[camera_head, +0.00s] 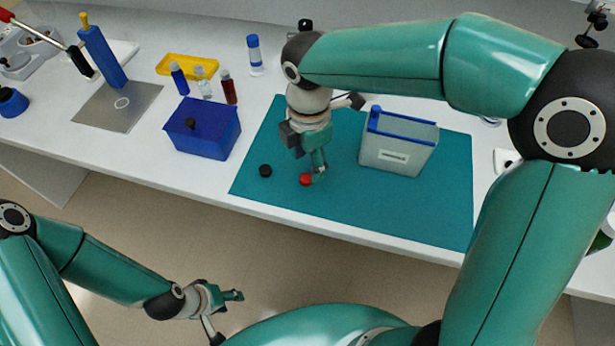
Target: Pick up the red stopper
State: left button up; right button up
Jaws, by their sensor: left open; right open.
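The red stopper (306,180) lies on the teal mat (440,215), close to its front edge. My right gripper (319,174) reaches down from above, with its fingertips right beside the stopper on its upper right side. It is open and partly overlaps the stopper in the picture. I cannot tell whether it touches it. A black stopper (265,170) lies on the mat to the left of the red one. My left gripper (228,315) is open and empty, low in front of the bench, over the floor.
A clear bin with a blue rim (392,158) stands on the mat to the right. A blue box (204,130) stands left of the mat. Behind it are a yellow tray (188,66), several small vials and a blue-capped bottle (254,56). The mat's front strip is clear.

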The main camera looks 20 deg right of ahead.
aim_at(308, 177)
jog(key=shift+w+f, duration=0.1)
jog(key=shift+f, duration=2.55)
jog(key=c, duration=0.8)
